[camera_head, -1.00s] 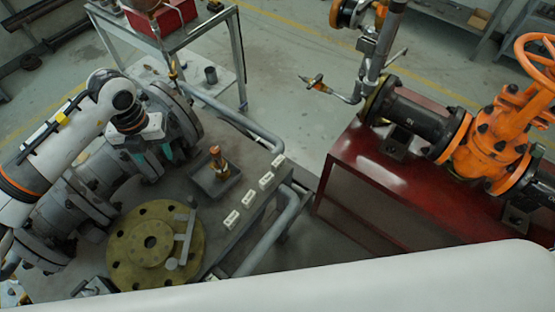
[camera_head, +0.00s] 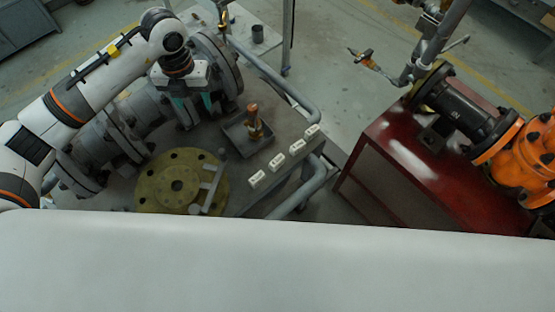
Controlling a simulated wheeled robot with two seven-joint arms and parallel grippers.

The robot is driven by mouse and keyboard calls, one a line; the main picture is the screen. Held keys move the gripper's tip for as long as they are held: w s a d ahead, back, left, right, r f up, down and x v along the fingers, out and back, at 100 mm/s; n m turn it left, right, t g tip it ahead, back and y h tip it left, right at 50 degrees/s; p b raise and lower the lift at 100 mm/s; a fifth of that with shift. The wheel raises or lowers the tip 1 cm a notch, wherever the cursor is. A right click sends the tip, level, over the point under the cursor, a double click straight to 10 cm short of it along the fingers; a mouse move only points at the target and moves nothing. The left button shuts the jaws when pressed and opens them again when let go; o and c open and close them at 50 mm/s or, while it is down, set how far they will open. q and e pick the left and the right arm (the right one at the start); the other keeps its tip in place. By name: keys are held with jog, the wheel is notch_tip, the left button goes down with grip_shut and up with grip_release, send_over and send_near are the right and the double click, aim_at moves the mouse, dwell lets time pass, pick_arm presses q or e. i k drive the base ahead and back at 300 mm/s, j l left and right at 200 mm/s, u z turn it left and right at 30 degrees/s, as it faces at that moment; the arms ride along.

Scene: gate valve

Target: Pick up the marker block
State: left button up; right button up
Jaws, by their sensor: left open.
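Several small white marker blocks with dark lettering lie in a slanting row along the right edge of the grey bench. The nearest block (camera_head: 257,179) is at the lower left of the row, then come another (camera_head: 277,161), a third (camera_head: 296,146) and the farthest (camera_head: 312,131). My left gripper (camera_head: 196,113) points down beside the grey pipe flanges, left of a small tray. Its teal-tipped fingers are apart with nothing seen between them, and it is clear of the blocks. My right gripper is not in view.
A dark tray (camera_head: 236,143) holding a brass fitting (camera_head: 254,122) lies between my left gripper and the blocks. A yellow-green flange (camera_head: 154,186) lies in front. Grey pipes (camera_head: 284,88) edge the bench. A red stand (camera_head: 400,185) carries an orange valve (camera_head: 520,165).

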aim_at(279, 161)
jog(key=k+l+z, duration=0.2)
jog(key=z, duration=0.15)
jog(key=k+l+z, duration=0.4)
jog(key=i+j, duration=0.05)
jog(key=j, duration=0.05)
